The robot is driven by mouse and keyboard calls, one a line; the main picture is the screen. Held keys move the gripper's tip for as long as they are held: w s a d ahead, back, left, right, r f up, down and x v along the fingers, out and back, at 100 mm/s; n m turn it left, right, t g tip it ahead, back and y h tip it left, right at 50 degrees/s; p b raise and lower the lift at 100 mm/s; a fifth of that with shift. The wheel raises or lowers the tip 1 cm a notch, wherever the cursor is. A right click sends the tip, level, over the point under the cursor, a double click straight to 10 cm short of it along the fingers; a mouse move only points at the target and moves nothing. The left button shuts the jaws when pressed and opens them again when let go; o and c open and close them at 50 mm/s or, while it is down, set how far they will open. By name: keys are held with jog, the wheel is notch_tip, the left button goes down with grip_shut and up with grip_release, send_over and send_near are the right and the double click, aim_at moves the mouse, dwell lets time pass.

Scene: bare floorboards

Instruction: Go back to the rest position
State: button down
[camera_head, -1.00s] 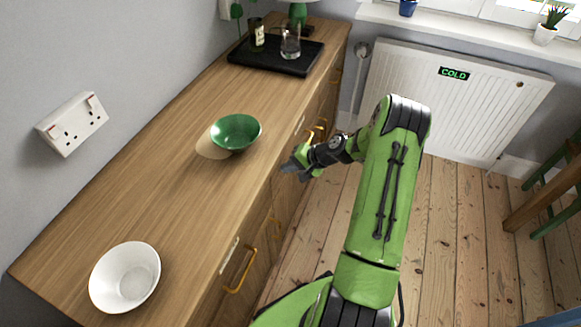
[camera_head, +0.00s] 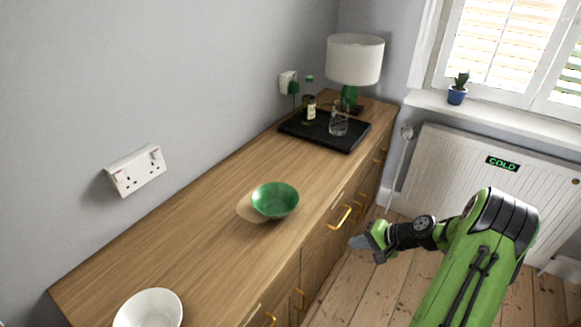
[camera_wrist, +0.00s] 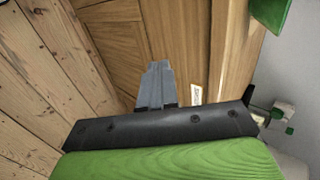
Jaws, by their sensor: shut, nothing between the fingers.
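My gripper (camera_head: 366,246) is at the end of my green arm, beside the front of the wooden sideboard (camera_head: 180,235) and to the right of its top edge. Its grey fingers are together with nothing between them. In the wrist view my gripper (camera_wrist: 154,85) also shows shut and empty, with the wooden cabinet front (camera_wrist: 185,35) beyond it.
On the sideboard stand a green bowl (camera_head: 275,199), a white bowl (camera_head: 150,309) and a black tray (camera_head: 318,141) with a bottle and a glass. A lamp (camera_head: 354,60) stands behind. A radiator (camera_head: 455,170) is at the right. Floorboards (camera_head: 350,300) show between them.

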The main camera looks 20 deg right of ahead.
jog(key=s+a+r+n+g+h+p, duration=0.25)
jog(key=a+r, duration=0.45)
jog(key=r, duration=0.4)
jog(key=s+a+r+n+g+h+p, duration=0.1)
jog(key=s+a+r+n+p, duration=0.2)
jog(key=a+r, duration=0.6)
jog(key=s+a+r+n+t+h+p, duration=0.1)
jog(key=s+a+r+n+p, duration=0.1)
jog(key=s+r, duration=0.5)
jog(key=s+a+r+n+h+p, duration=0.1)
jog(key=s+a+r+n+p, duration=0.2)
jog(key=s+r, duration=0.4)
jog(key=s, duration=0.3)
jog(key=shift+t, duration=0.35)
jog(key=shift+s, duration=0.1)
